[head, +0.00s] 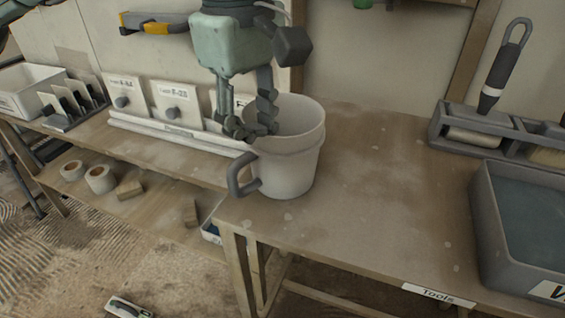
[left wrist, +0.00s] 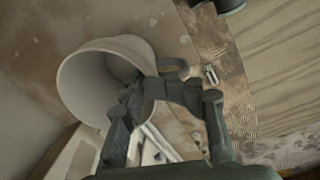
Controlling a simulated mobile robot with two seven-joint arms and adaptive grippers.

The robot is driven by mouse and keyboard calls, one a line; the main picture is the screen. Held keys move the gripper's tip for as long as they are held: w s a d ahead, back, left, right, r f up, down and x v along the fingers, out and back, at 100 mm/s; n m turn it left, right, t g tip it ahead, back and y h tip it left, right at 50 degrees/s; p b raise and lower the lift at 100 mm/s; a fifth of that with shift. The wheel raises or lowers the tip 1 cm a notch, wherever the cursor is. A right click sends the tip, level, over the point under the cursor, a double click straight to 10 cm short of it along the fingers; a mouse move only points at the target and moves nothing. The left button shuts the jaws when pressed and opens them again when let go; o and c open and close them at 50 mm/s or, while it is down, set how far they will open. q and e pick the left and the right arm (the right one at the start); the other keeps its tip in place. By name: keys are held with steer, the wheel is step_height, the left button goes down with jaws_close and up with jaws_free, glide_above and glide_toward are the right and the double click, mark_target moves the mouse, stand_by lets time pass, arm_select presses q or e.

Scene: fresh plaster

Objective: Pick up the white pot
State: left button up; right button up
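The white pot (head: 291,168) stands upright near the front left corner of the workbench, with its grey handle (head: 240,175) towards the left. My left gripper (head: 252,132) is at the pot's left rim, above the handle. In the left wrist view the pot (left wrist: 88,82) is seen into its open mouth. There the left gripper (left wrist: 146,90) has one finger over the mouth and the other outside the wall. The fingertips come close together with the rim between them. The exact contact is partly hidden by the fingers. My right gripper is not in view.
A grey water tub (head: 482,225) and a tool rack (head: 465,137) are at the right. Tape rolls (head: 100,179) lie on the lower shelf. The bench right of the pot is clear.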

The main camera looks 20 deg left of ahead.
arm_select(q)
step_height(320, 180, down, 6)
steer(key=shift+f, duration=0.15)
steer(key=shift+c, duration=0.4)
jaws_close()
